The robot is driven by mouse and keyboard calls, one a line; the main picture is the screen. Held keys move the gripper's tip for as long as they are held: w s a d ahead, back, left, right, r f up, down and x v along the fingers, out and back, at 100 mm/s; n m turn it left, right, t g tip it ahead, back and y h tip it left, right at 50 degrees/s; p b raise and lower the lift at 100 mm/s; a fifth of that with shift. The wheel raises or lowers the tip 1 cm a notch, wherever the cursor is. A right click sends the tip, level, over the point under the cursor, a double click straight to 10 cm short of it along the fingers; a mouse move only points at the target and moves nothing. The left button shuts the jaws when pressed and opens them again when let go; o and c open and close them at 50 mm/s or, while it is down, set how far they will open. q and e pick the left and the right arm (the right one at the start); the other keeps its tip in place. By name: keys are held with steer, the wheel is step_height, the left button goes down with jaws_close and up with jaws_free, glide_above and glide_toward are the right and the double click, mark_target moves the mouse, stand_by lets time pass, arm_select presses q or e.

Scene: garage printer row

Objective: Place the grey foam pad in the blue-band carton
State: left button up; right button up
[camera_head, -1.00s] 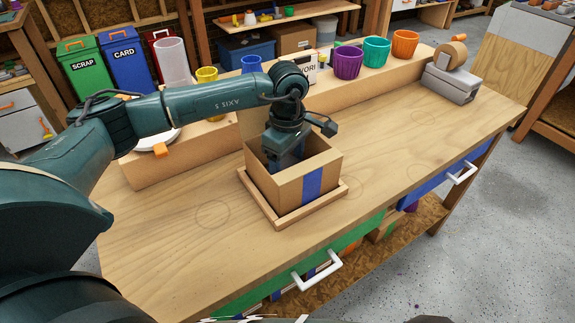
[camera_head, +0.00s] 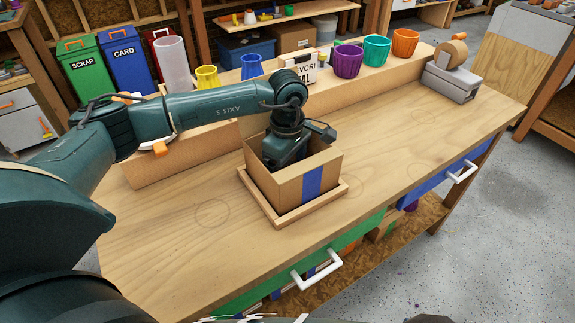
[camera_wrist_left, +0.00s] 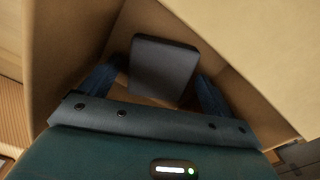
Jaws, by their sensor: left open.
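The blue-band carton (camera_head: 283,192) stands open-topped on a shallow wooden tray (camera_head: 284,222) on the bench, its blue band (camera_head: 313,182) facing the front. My left gripper (camera_head: 284,153) reaches down into it, and the carton walls hide its fingertips in the head view. In the left wrist view the grey foam pad (camera_wrist_left: 163,70) is a dark grey block inside the carton. It is between the two spread fingers of my left gripper (camera_wrist_left: 157,76), which is open. I cannot tell whether the pad rests on the carton floor. My right gripper is not in view.
A raised ledge along the back holds a yellow cup (camera_head: 206,78), a blue cup (camera_head: 252,67), a purple pot (camera_head: 348,62), a teal pot (camera_head: 376,51) and an orange pot (camera_head: 405,43). A tape dispenser (camera_head: 451,78) stands at the right. The bench front is clear.

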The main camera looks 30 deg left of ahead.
arm_select(q)
step_height(320, 180, up, 12)
steer(key=shift+r, duration=0.15)
stand_by(0.3)
